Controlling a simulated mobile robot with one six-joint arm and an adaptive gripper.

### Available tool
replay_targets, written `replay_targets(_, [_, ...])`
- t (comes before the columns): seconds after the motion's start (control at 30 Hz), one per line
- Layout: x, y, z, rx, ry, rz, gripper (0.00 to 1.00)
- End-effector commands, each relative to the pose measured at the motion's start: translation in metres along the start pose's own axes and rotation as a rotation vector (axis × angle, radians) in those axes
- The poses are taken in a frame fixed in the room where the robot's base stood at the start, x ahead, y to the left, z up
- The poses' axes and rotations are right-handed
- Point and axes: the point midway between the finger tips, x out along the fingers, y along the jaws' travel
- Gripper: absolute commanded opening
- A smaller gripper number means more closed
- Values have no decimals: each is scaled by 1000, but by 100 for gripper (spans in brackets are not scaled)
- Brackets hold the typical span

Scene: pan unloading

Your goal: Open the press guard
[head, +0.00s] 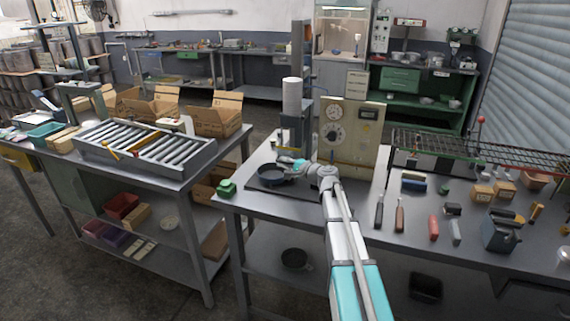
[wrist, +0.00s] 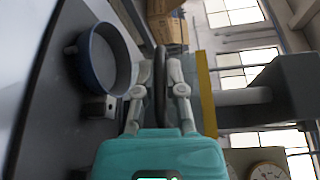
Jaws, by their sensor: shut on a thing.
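The press (head: 292,130) stands on the middle bench, with a pale upright cylinder on top. In the wrist view its pale ram (wrist: 242,97) and dark block (wrist: 290,85) show at the right. The press guard (wrist: 206,92) appears there as a clear panel with a yellow edge strip. A dark bar-like handle (wrist: 160,60) runs between the fingers of my gripper (wrist: 160,75), which is shut on it. In the head view my gripper (head: 288,161) is at the front of the press; the guard is hard to make out there. A dark round pan (head: 272,175) sits beside my gripper and also shows in the wrist view (wrist: 108,55).
A gauge panel (head: 352,135) stands right behind my arm. A green object (head: 226,187) lies at the bench's left corner. Screwdrivers (head: 400,214) and other tools lie on the right. A roller conveyor (head: 145,150) fills the left bench. Bare bench lies left of the press.

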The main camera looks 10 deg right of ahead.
Motion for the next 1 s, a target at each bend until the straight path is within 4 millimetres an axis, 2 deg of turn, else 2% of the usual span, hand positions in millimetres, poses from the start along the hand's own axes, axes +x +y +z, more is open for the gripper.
replay_targets(0.1, [-1,-15,2,2,0,-3,0])
replay_targets(0.6, [-4,-55,9,3,0,-3,0])
replay_targets(1.0, [-4,-57,10,3,0,-3,0])
